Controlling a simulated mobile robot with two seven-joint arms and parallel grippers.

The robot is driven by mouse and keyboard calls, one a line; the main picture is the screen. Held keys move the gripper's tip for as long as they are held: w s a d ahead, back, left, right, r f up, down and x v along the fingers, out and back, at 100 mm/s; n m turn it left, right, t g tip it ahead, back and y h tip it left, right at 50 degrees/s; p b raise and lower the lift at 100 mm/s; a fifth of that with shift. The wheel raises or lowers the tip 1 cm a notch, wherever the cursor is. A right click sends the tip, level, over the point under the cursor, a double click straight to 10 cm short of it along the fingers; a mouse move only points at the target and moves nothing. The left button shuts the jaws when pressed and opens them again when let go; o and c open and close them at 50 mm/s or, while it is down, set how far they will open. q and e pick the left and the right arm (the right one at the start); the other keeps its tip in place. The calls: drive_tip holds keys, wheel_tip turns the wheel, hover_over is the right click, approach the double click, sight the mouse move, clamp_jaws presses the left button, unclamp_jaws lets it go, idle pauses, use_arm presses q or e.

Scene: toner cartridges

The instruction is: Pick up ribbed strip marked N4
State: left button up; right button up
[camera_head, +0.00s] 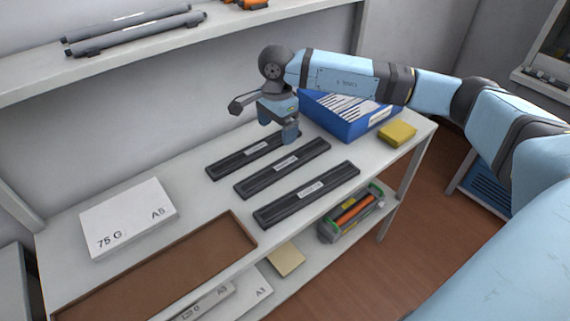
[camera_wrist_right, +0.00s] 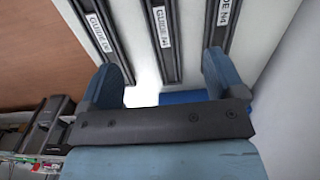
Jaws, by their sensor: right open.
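Three dark ribbed strips with white labels lie side by side on the white shelf top. In the right wrist view the right-hand strip (camera_wrist_right: 212,38) reads GUIDE N4. It appears to be the back strip (camera_head: 232,164) in the head view, nearest the wall. The middle strip (camera_head: 262,180) and front strip (camera_head: 285,208) carry other labels, too small to read surely. My right gripper (camera_head: 290,134) is open and empty, pointing down over the right end of the back strip and partly hiding it. In the wrist view its fingers (camera_wrist_right: 160,68) stand wide apart. My left gripper is out of view.
A blue bin (camera_head: 352,126) of white packs and a yellow block (camera_head: 397,134) stand right of the gripper. A white paper pack (camera_head: 128,216) and brown tray (camera_head: 243,228) lie left. An upper shelf (camera_head: 130,57) overhangs the back. A colourful cartridge (camera_head: 352,214) sits below.

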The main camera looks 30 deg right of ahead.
hover_over(281, 166)
drive_tip(key=f, duration=0.8)
drive_tip(key=shift+a+f, duration=0.2)
drive_tip(key=f, duration=0.5)
drive_tip(key=shift+d, duration=0.2)
drive_tip(key=c, duration=1.1)
drive_tip(key=shift+o, duration=0.2)
